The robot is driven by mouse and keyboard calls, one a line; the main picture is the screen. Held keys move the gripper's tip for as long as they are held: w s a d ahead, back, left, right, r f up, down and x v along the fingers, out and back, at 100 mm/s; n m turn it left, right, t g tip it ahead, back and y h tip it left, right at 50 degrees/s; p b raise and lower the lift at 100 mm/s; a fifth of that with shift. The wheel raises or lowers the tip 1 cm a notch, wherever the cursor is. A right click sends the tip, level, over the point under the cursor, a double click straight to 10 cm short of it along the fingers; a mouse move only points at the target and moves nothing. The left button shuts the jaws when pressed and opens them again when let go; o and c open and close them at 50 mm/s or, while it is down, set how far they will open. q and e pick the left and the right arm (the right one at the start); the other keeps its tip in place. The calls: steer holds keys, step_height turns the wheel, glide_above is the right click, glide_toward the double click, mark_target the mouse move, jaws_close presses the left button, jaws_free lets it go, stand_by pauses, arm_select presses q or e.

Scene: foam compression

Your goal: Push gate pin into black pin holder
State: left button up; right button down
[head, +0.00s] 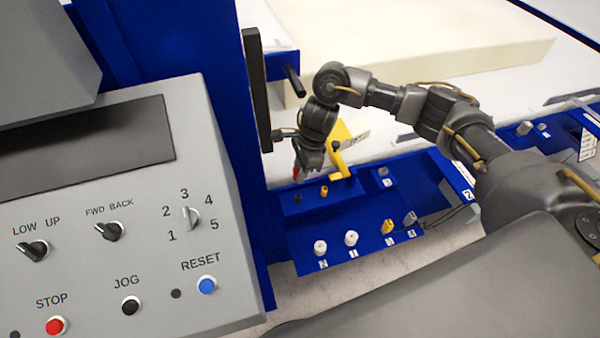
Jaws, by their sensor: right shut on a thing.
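My right gripper (303,165) points down over the blue panel, just left of a yellow bracket. It is shut on a small red piece (296,174), which looks like the gate pin; the fingers hide most of it. Below the red piece, a small black cylinder (297,198) stands on the blue panel and looks like the black pin holder. The red piece appears above this cylinder, with a visible gap between them. My left gripper is out of view.
The yellow bracket (341,165) stands close to the right of my gripper. A black upright plate (256,90) is close on the left. The blue panel (300,228) carries several knobs and a yellow switch (388,226). A grey control console (120,230) fills the left.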

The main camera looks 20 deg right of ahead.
steer(key=shift+d+b+x, duration=0.2)
steer(key=shift+b+x, duration=0.5)
steer(key=shift+x, duration=0.15)
steer(key=shift+d+b+x, duration=0.2)
steer(key=shift+b+x, duration=0.45)
steer(key=shift+x, duration=0.2)
steer(key=shift+d+b+x, duration=0.2)
steer(key=shift+b+x, duration=0.5)
steer(key=shift+x, duration=0.15)
steer(key=shift+f+b, duration=0.5)
steer(key=shift+f, duration=0.1)
steer(key=shift+f+b, duration=0.25)
steer(key=shift+b, duration=0.2)
steer(key=shift+d+b+x, duration=0.2)
steer(key=shift+b+x, duration=0.55)
steer(key=shift+b, duration=0.2)
steer(key=shift+d+b+x, duration=0.15)
steer(key=shift+b+x, duration=0.6)
steer(key=shift+b, duration=0.15)
steer(key=c, duration=1.1)
jaws_free()
steer(key=shift+a+p+v, duration=0.25)
steer(key=shift+p+v, duration=0.5)
steer(key=shift+v, duration=0.2)
steer(key=shift+a+p+v, duration=0.2)
steer(key=shift+p+v, duration=0.6)
steer(key=shift+v, duration=0.2)
steer(key=shift+a+p+v, duration=0.25)
steer(key=shift+p+v, duration=0.5)
steer(key=shift+v, duration=0.2)
